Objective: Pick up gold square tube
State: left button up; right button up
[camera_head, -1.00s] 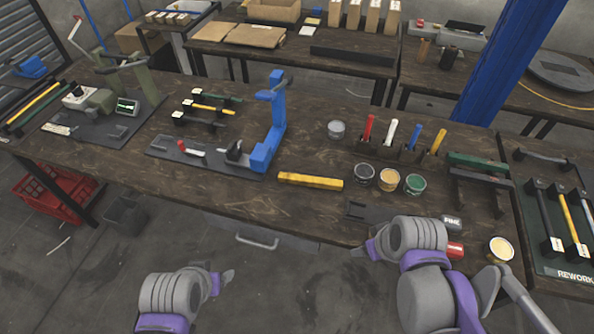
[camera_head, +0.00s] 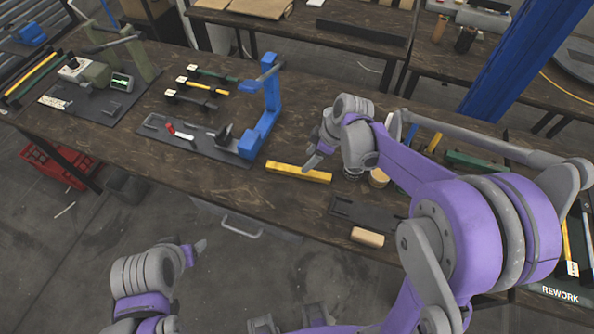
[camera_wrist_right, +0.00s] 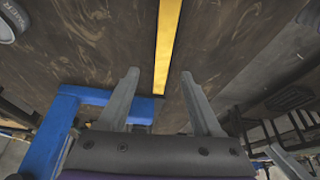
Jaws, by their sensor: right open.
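The gold square tube (camera_head: 299,172) lies flat on the dark workbench, right of the blue rivet press. My right gripper (camera_head: 317,156) is open and empty at the tube's right part. In the right wrist view the tube (camera_wrist_right: 167,45) runs from the top edge down between the two open fingertips (camera_wrist_right: 160,75), with dark bench showing on both sides. I cannot tell how far the fingertips are above it. My left gripper (camera_head: 199,247) is low at the left, over the floor in front of the bench; its finger opening is not clear.
The blue rivet press (camera_head: 263,125) stands close left of the tube and also shows in the wrist view (camera_wrist_right: 58,130). A dark fixture (camera_head: 362,212) and a tan block (camera_head: 367,237) lie to the right. My right arm hides most tins.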

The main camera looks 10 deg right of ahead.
aim_at(298, 170)
jog(key=x, duration=0.6)
jog(key=shift+s+a+f, duration=0.1)
jog(key=shift+a+f, duration=0.1)
jog(key=shift+a, duration=0.05)
jog(key=shift+c, duration=0.3)
grip_shut()
